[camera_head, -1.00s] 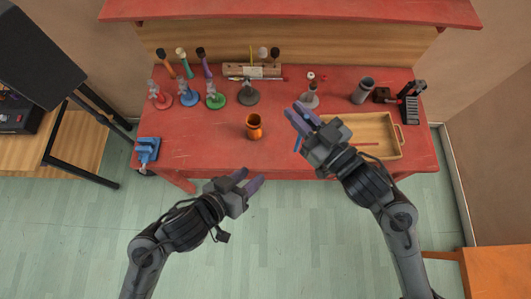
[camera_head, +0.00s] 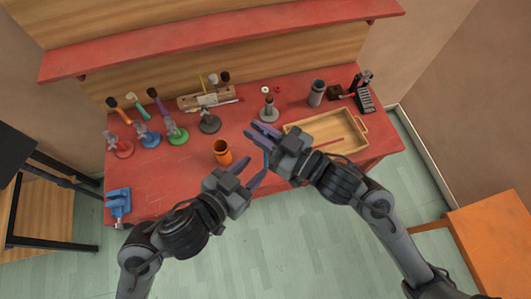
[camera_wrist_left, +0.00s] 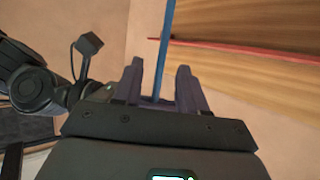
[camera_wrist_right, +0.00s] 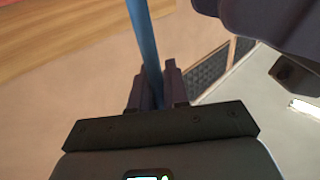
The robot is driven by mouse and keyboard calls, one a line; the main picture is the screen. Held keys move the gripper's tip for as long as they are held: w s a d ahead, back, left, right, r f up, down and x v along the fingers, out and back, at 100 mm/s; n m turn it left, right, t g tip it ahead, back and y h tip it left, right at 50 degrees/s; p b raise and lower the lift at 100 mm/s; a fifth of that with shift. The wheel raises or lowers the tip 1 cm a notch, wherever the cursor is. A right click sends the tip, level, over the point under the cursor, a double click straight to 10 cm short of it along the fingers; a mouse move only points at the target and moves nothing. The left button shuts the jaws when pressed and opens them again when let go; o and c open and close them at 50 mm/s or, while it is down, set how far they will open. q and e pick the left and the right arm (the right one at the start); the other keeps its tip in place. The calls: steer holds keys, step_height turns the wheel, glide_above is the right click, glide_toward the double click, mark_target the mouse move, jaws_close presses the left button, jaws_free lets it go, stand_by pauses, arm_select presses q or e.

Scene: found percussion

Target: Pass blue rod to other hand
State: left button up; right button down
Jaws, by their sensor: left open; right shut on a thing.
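The blue rod (camera_wrist_right: 143,45) is held in my right gripper (camera_head: 259,132), whose jaws are shut on it in the right wrist view. My left gripper (camera_head: 251,172) is open, just below and left of the right one in the head view. In the left wrist view the rod (camera_wrist_left: 167,40) runs up between the two spread purple fingers. In the head view only a short piece of the rod (camera_head: 266,159) shows between the grippers. I cannot tell whether the left fingers touch it.
Both grippers are over the front of the red bench. An orange cup (camera_head: 222,153) stands close to the left gripper. A wooden tray (camera_head: 350,119) lies to the right. Colored stands with mallets (camera_head: 176,133) are at the left, and a blue vise (camera_head: 118,202) is on the front left corner.

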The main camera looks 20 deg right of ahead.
mark_target(266, 156)
arm_select(q)
steer(key=x, duration=0.7)
steer(key=shift+w+d+f, duration=0.15)
steer(key=shift+w+d, duration=0.05)
steer(key=shift+d, duration=0.05)
steer(key=shift+c, duration=0.4)
jaws_close()
arm_select(e)
steer(key=c, duration=1)
jaws_free()
steer(key=shift+c, duration=0.2)
